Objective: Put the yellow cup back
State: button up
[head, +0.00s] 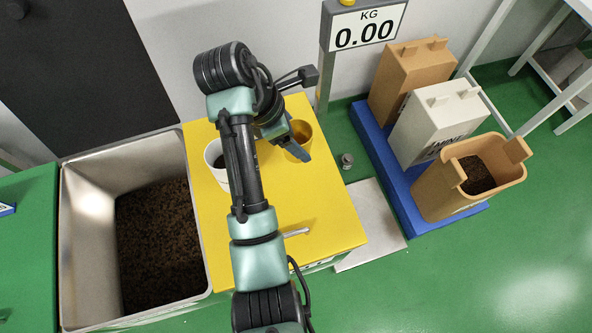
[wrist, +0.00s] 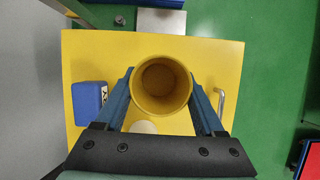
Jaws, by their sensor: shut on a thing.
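The yellow cup (head: 302,132) is in my gripper (head: 296,142), over the right part of the yellow cabinet top (head: 310,200). In the wrist view the cup (wrist: 161,113) sits between the two blue fingers of my gripper (wrist: 160,85), one at each side. I look down into it and it appears empty. I cannot tell whether its base touches the cabinet top. A white cup (head: 211,151) with dark contents stands left of my arm, partly hidden by it. A flat white round shape (wrist: 143,127) shows just below the yellow cup in the wrist view.
A blue box (wrist: 88,102) stands on the cabinet top, on the wall side. A metal handle (head: 296,232) lies opposite. A steel bin (head: 85,220) of dark tea adjoins at left. Labelled containers (head: 428,125) stand on a blue platform (head: 408,205) at right, under a 0.00 display (head: 363,32).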

notch_tip(320, 180, down, 10)
jog(key=shift+r+b, duration=0.1)
jog(key=shift+b, duration=0.3)
jog(key=o, duration=1.3)
jog(key=p+v, duration=0.2)
jog(key=v, duration=1)
jog(key=shift+p, duration=0.4)
